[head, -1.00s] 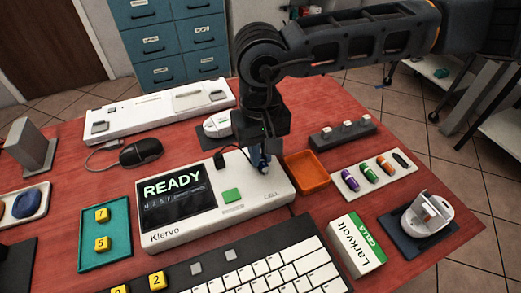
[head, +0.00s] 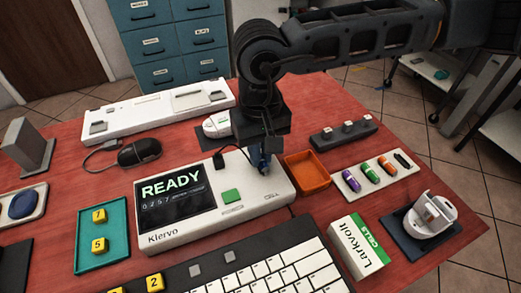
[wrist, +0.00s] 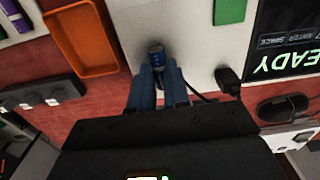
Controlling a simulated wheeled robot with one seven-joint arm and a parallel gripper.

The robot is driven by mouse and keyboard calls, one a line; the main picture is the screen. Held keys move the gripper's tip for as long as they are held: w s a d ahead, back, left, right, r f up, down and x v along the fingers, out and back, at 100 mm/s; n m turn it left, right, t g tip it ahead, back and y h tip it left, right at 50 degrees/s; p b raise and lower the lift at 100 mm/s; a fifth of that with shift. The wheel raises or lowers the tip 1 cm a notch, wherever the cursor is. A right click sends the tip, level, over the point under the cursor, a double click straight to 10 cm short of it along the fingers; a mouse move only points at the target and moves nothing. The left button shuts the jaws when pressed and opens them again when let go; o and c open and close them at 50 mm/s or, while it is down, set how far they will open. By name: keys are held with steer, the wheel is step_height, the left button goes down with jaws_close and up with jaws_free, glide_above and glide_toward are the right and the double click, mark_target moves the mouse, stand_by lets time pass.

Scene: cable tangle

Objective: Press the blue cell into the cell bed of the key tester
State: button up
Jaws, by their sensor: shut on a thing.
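The key tester (head: 185,225) is a white box on the red table. Its screen (head: 176,197) reads READY, and a green button (head: 231,196) sits right of the screen. My gripper (head: 261,165) is over the tester's right part, pointing down. In the wrist view my gripper (wrist: 157,78) is shut on the blue cell (wrist: 157,57), whose end shows between the blue fingertips against the white case. The cell bed is hidden under the cell and fingers. I cannot tell whether the cell is seated in it.
An orange tray (head: 307,183) stands just right of the tester. A rack with purple, green and orange cells (head: 369,173) lies farther right. A Larkvolt cells box (head: 357,246) and keyboard (head: 273,269) are in front. A black cable plug (head: 219,159) sits at the tester's back edge.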

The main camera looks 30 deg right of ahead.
steer(key=shift+f+b, duration=0.5)
steer(key=shift+b, duration=0.05)
stand_by(0.4)
steer(key=o, duration=0.5)
steer(key=shift+r, duration=0.2)
steer(key=shift+r+p, duration=0.4)
steer(key=shift+r, duration=1.2)
steer(key=o, duration=0.5)
steer(key=shift+o, duration=0.2)
steer(key=shift+r, duration=0.15)
